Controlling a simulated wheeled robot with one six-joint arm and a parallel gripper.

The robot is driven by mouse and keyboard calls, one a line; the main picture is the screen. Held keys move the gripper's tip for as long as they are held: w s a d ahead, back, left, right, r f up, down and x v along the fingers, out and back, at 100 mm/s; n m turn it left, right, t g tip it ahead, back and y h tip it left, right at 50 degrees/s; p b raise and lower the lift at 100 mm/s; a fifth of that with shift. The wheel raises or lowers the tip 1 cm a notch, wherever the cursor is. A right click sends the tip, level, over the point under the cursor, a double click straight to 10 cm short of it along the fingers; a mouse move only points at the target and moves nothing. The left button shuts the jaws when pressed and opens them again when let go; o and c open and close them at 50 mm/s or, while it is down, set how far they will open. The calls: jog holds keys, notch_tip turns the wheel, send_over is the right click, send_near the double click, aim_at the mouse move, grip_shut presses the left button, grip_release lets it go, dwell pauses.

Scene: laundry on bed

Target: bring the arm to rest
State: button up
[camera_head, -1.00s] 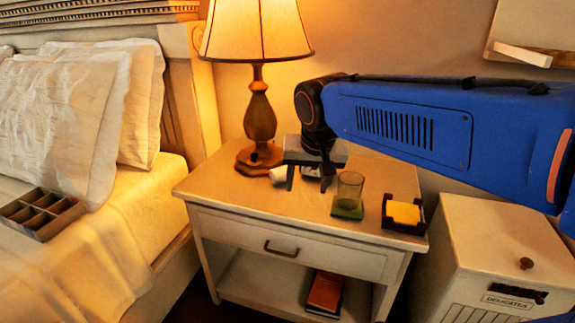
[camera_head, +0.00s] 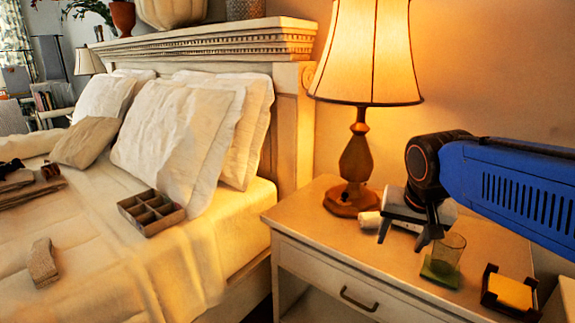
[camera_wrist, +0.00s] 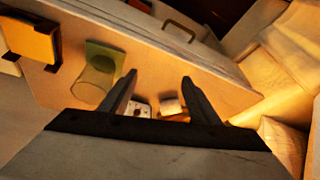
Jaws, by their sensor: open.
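My gripper (camera_head: 402,233) is open over the nightstand, its fingers pointing down, between the lamp base and the green glass. In the wrist view my gripper (camera_wrist: 158,92) shows two spread fingers with no object held between them. A white cylindrical object (camera_head: 370,221) lies on the nightstand beside the lamp base, partly hidden by the gripper. Small pale items (camera_wrist: 172,106) show beyond the fingers in the wrist view, partly covered. My blue arm reaches in from the right.
The nightstand (camera_head: 300,215) holds a lit lamp (camera_head: 357,165), a green glass (camera_head: 448,250) on a green coaster and a dark holder with yellow notes (camera_head: 510,291). The bed (camera_head: 90,270) at left bears pillows and a divided box (camera_head: 151,212). The wall is behind the nightstand.

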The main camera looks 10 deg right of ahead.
jog(key=s+a+f+n+y, duration=0.1)
jog(key=s+a+f+n, duration=0.2)
jog(key=s, duration=0.7)
notch_tip(320, 180, down, 4)
jog(key=shift+s+a+f+n, duration=0.25)
jog(key=shift+s+a+n, duration=0.15)
jog(key=shift+n, duration=0.8)
jog(key=o, duration=0.3)
